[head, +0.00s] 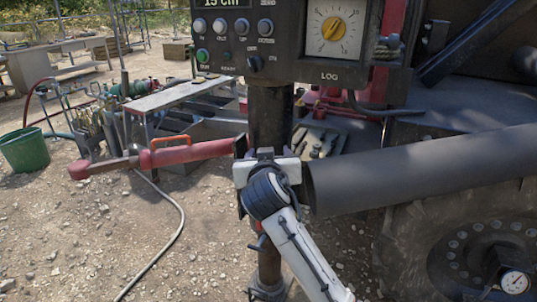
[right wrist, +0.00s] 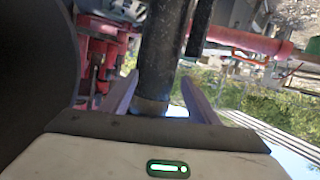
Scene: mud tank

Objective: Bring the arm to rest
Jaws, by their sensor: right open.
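My right arm (head: 297,243) is white and rises from the bottom of the head view. My right gripper (head: 266,157) is at the dark vertical pipe (head: 270,117), in front of it. In the right wrist view the two fingers of the right gripper (right wrist: 160,82) stand apart, with the dark pipe (right wrist: 160,45) showing between them. I cannot tell whether they touch it. The fingertips are mostly hidden in the head view. My left gripper is in neither view.
A red tong with an orange handle (head: 170,141) extends left of the pipe. A thick dark cylinder (head: 420,170) lies close to the right of the gripper. The control panel (head: 285,40) hangs above. A green bucket (head: 24,150) stands far left; gravel at lower left is open apart from a hose (head: 178,228).

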